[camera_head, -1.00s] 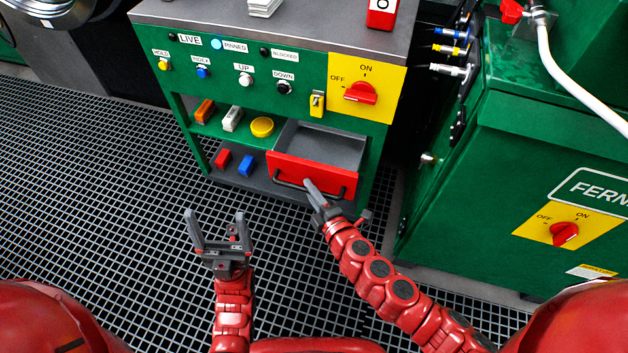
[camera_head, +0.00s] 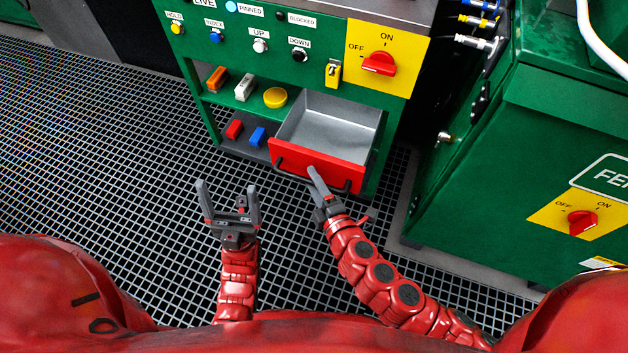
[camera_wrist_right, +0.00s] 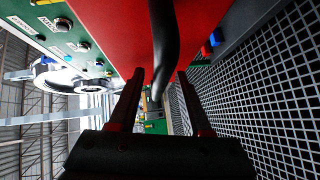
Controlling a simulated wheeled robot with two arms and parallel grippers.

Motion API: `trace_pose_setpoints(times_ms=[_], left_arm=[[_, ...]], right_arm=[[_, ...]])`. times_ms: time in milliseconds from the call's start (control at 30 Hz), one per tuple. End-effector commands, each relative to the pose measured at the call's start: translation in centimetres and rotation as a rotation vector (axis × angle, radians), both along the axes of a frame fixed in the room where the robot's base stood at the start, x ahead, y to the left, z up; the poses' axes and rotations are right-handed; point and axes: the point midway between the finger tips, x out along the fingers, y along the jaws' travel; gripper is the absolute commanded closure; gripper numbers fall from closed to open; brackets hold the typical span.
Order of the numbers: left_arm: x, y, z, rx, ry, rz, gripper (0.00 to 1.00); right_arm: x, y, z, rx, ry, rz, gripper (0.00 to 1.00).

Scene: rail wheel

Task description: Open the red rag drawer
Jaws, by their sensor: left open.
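The red-fronted drawer (camera_head: 345,172) is pulled out of the green cabinet (camera_head: 225,50). Its grey tray (camera_head: 325,125) shows bare and empty in the head view. A dark bar handle (camera_head: 292,174) runs across the red front. My right gripper (camera_head: 314,171) is at this handle. The red front (camera_wrist_right: 110,35) fills the top of that view. My left gripper (camera_head: 227,187) is open and empty, over the floor grating left of the drawer.
Shelves left of the drawer hold an orange block (camera_head: 217,78), a white block (camera_head: 245,87), a yellow disc (camera_head: 275,97), a red block (camera_head: 234,129) and a blue block (camera_head: 257,136). A green machine (camera_head: 470,190) stands close on the right. Floor grating (camera_head: 130,150) is clear on the left.

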Motion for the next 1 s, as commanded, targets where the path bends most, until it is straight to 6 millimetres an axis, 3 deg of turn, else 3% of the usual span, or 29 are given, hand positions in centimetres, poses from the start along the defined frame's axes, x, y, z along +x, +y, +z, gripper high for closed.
trace_pose_setpoints(times_ms=[367, 1000], left_arm=[[0.0, 0.0, 0.2, -0.002, 0.001, 0.0, 0.13], [0.2, 0.0, 2.7, -0.017, 0.013, -0.002, 0.13]], right_arm=[[-0.7, -0.4, 0.2, 0.001, -0.001, 0.001, 0.52], [-12.7, -6.9, 2.3, 0.001, 0.006, -0.01, 0.52]])
